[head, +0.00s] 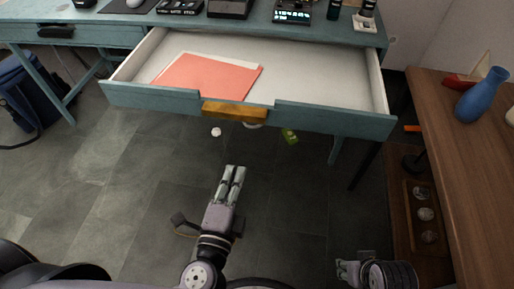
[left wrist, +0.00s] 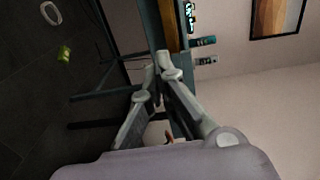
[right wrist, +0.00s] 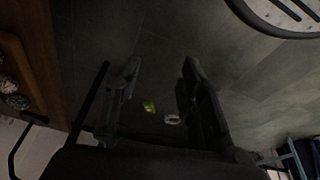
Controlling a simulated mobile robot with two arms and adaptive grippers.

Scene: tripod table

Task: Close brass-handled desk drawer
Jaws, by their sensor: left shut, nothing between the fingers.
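The teal desk drawer (head: 160,98) is pulled well out of the desk, with its front facing me. Its brass handle (head: 235,111) is at the middle of the front edge. A salmon folder (head: 205,75) over white paper lies inside on the left. My left gripper (head: 235,169) is shut and empty, below the handle in the head view and apart from it. In the left wrist view its fingertips (left wrist: 163,65) point toward the teal edge and brass strip (left wrist: 171,25). My right gripper (right wrist: 160,70) is open and empty, low at the right in the head view (head: 343,272).
The desk top (head: 255,19) carries several small devices. A wooden side table (head: 465,150) with a blue vase (head: 482,96) stands at the right. A blue bag (head: 30,95) is at the left. A green item (head: 289,136) lies on the floor under the drawer.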

